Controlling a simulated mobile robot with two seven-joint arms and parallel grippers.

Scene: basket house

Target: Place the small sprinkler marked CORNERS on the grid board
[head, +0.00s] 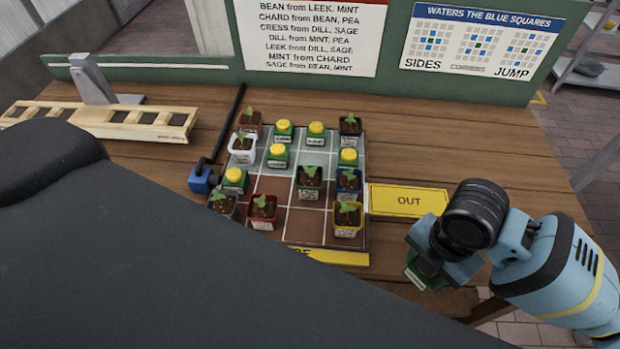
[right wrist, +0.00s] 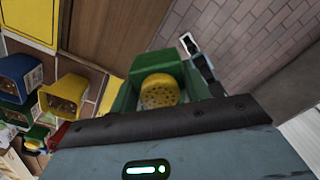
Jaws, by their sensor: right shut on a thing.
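My right gripper (head: 432,264) is shut on a small green sprinkler (head: 418,276), held at the right of the grid board, near the table's right front edge. In the right wrist view the held sprinkler (right wrist: 158,90) shows its yellow, dotted round head and green body; its marking cannot be read. The grid board (head: 300,229) lies on the wooden table, with grey squares at the back and brown ones at the front. Several green sprinklers with yellow heads, such as one at the back (head: 316,132), stand on it among potted seedlings. My left gripper is not in view.
A yellow OUT plate (head: 408,200) adjoins the board's right side. A black bar with a blue block (head: 203,180) lies along its left. A wooden rack (head: 100,118) lies at the far left. Signs (head: 478,50) stand behind. My dark body hides the near left table.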

